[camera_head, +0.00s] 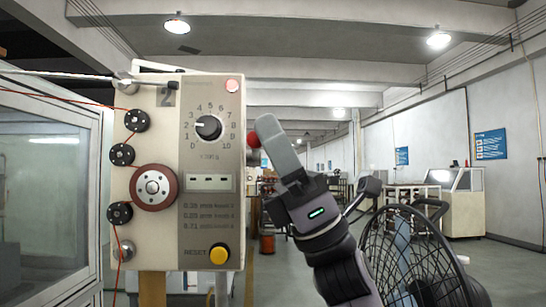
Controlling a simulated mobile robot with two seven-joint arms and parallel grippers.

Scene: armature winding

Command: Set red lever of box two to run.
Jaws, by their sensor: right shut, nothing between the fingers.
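Box two (183,225) is a beige control box with a "2" on its upper left. The red ball (253,139) of its lever sticks out at the right side, beside the dial. The lever's shaft and any run marking are hidden or too small to tell. My right gripper (268,128) comes up from the lower right, shut and empty. Its grey fingers are just right of the red ball and overlap its edge in the picture. I cannot tell whether they touch it. My left gripper is not in view.
The box front has a black dial (208,127), a yellow reset button (219,254), a pink lamp (232,85) and several pulleys with red wire. A glass-sided cabinet (45,185) stands left. A black wire cage (415,255) is low right. The hall behind looks open.

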